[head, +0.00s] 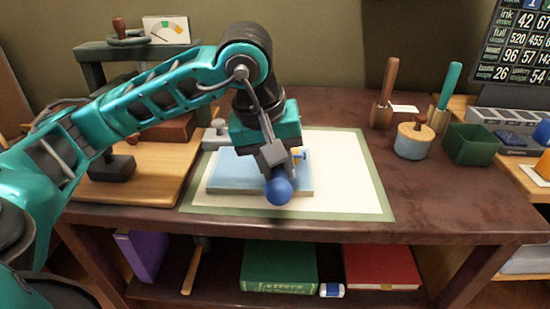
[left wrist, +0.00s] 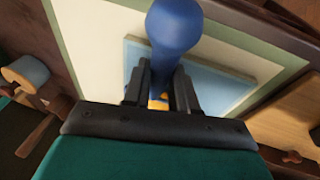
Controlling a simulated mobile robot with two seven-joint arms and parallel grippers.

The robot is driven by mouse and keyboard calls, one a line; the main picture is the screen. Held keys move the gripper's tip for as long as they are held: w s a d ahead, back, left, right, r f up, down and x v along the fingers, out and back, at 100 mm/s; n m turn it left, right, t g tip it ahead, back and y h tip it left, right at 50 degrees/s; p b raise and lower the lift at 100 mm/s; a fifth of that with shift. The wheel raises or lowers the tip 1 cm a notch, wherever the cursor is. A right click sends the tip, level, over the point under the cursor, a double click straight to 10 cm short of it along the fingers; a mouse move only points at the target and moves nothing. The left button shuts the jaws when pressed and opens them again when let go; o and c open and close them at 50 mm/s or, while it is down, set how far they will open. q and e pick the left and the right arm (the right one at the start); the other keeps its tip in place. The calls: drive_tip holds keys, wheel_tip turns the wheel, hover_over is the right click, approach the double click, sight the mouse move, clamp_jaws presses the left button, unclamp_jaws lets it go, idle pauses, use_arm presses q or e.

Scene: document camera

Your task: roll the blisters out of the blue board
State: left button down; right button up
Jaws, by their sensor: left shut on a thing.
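The light blue board (head: 230,178) lies flat on a white sheet with a green border (head: 345,170). My left gripper (head: 274,158) is above the board, pointing down, and shut on a blue-handled tool (head: 279,191). The tool's rounded blue handle end (left wrist: 173,30) sticks out past the fingers in the left wrist view, where the board (left wrist: 215,78) lies behind it. A small orange-yellow part (head: 298,155) shows beside the fingers; most of the tool's far end is hidden. I cannot tell whether it touches the board. No blisters can be made out. My right gripper is not in view.
A wooden board (head: 140,180) with a dark block (head: 112,167) lies at left. At right stand two upright-handled tools, a round blue-sided pot (head: 412,142) and a green bin (head: 470,145). Books lie on the shelf below.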

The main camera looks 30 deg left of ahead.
sight(282, 177)
use_arm(q)
drive_tip(key=shift+s+d+f, duration=0.35)
drive_tip(key=shift+s+d, duration=0.35)
drive_tip(key=shift+s, duration=0.2)
drive_tip(key=shift+s+d+f, duration=0.3)
drive_tip(key=shift+s+d, duration=0.35)
drive_tip(key=shift+s, duration=0.25)
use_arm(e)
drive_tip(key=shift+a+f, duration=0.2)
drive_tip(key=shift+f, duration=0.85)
use_arm(q)
drive_tip(key=shift+w+r+p, duration=0.2)
drive_tip(key=shift+r+p, duration=0.35)
drive_tip(key=shift+r, duration=0.35)
drive_tip(key=shift+w+r+p, duration=0.15)
drive_tip(key=shift+r+p, duration=0.4)
drive_tip(key=shift+r, duration=0.35)
drive_tip(key=shift+r+p, duration=0.9)
drive_tip(key=shift+r, duration=0.55)
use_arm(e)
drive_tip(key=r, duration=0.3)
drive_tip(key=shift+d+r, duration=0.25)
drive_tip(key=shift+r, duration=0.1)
